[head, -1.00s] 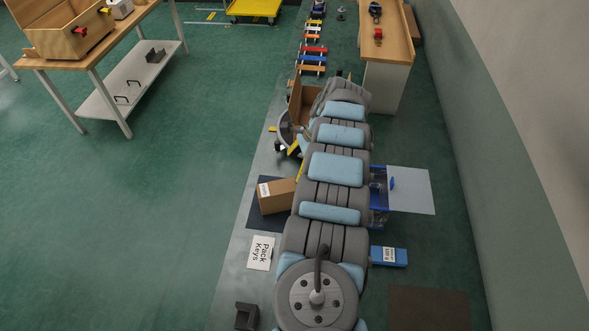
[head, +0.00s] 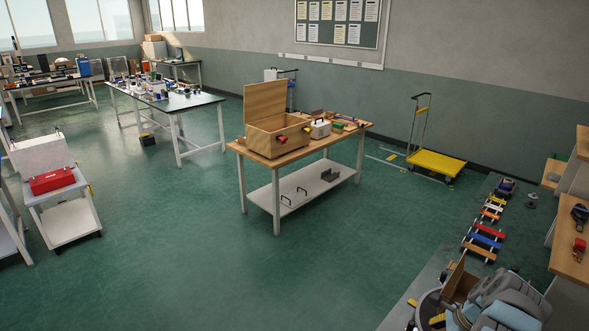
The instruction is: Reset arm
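My arm (head: 505,305) shows only in part, at the bottom right corner of the head view. Its grey and light blue padded links are cut off by the frame edge. My gripper cannot be made out. Whether it is open or shut, or holds anything, is hidden.
A wooden table (head: 335,143) with an open wooden box (head: 262,138) stands mid-room. A yellow cart (head: 437,163) is behind it. A wooden counter (head: 570,262) stands at the right, close to my arm. A red toolbox (head: 52,181) is at the left. The green floor between is open.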

